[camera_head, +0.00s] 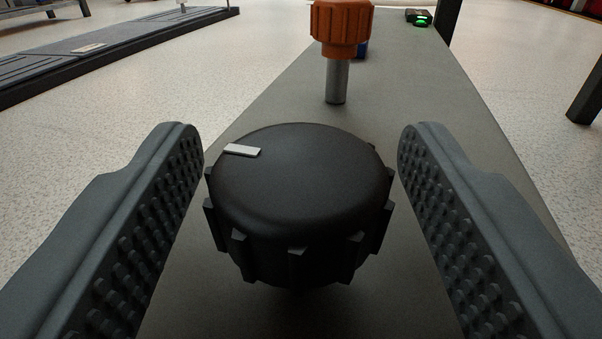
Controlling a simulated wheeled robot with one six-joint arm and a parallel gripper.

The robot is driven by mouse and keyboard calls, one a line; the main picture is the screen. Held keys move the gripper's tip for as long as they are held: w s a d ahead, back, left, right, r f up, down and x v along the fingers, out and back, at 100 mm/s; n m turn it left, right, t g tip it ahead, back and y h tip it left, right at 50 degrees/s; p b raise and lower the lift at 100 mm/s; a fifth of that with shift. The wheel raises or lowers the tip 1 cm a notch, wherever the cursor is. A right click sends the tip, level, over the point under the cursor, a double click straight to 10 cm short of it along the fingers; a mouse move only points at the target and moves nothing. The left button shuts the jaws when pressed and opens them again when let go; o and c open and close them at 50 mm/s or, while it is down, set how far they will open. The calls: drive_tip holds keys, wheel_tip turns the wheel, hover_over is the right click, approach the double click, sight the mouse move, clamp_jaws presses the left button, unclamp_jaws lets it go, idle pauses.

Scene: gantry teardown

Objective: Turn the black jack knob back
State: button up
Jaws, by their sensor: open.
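The black jack knob (310,190) stands large in the middle of the view, with a ribbed rim and a smooth domed top. A short white mark (242,151) lies on its top, toward the upper left edge. My gripper (300,150) is open, with one studded finger on each side of the knob. The left finger is very near the knob's left side, and a small gap shows on the right. The knob's lower part and whatever it is mounted on are hidden beneath it.
A grey beam (400,105) runs away beneath the knob. An orange knob (342,25) on a metal post (337,82) rises from it beyond. A small black device with a green light (418,17) sits at the far end. Dark platform (110,50) lies left on speckled floor.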

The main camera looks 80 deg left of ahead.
drive_tip(key=v, duration=1.2)
drive_tip(key=shift+s, duration=0.1)
